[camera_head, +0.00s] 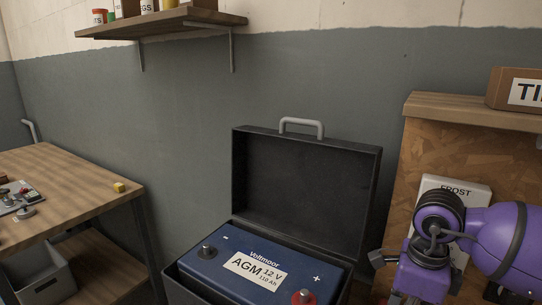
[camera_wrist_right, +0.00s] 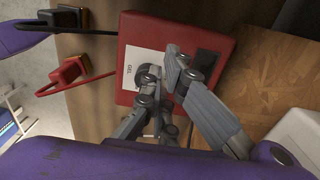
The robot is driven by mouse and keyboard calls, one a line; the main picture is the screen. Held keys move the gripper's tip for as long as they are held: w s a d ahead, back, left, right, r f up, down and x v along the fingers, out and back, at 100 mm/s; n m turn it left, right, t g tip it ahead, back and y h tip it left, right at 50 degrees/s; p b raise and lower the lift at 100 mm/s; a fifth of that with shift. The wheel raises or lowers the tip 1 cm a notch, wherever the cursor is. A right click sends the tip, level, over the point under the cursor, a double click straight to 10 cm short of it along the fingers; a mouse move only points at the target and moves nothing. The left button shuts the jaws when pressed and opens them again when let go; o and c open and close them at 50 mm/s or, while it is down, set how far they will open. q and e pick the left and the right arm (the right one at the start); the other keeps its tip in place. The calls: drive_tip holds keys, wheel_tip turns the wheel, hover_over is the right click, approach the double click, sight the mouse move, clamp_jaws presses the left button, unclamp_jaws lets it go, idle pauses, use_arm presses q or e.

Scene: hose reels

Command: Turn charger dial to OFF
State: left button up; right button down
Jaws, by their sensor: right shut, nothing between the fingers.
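A red box (camera_wrist_right: 135,25), which looks like the charger, fills the upper middle of the right wrist view. It has a white label (camera_wrist_right: 138,62) reading "GEL" and a dark panel (camera_wrist_right: 207,66). My right gripper (camera_wrist_right: 164,72) is in front of the box, fingertips together over the label's edge, with nothing held. The dial cannot be made out clearly; the fingertips cover that area, so its setting and any contact cannot be told. In the head view my purple right arm is at the lower right, and the charger is not seen. My left gripper is not in view.
Red-and-black clamps (camera_wrist_right: 72,70) with a red cable lie left of the box. An open black case (camera_head: 305,180) holds a blue battery (camera_head: 215,268). A wooden bench (camera_head: 70,185) stands at left. A white box (camera_head: 455,188) labelled "FROST" is behind my arm.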

wheel_tip(320, 180, down, 3)
drive_tip(key=shift+f+b, duration=0.2)
drive_tip(key=shift+b, duration=0.4)
drive_tip(key=shift+s+a+f, duration=0.1)
drive_tip(key=shift+s+f, duration=0.1)
drive_tip(key=shift+f, duration=0.1)
drive_tip(key=shift+s+f, duration=0.15)
drive_tip(key=shift+s, duration=0.1)
drive_tip(key=shift+s+a, duration=0.3)
drive_tip(key=shift+s, duration=0.05)
drive_tip(key=shift+s+a+r, duration=0.2)
drive_tip(key=shift+s+r, duration=0.1)
drive_tip(key=shift+s, duration=0.25)
idle(0.7)
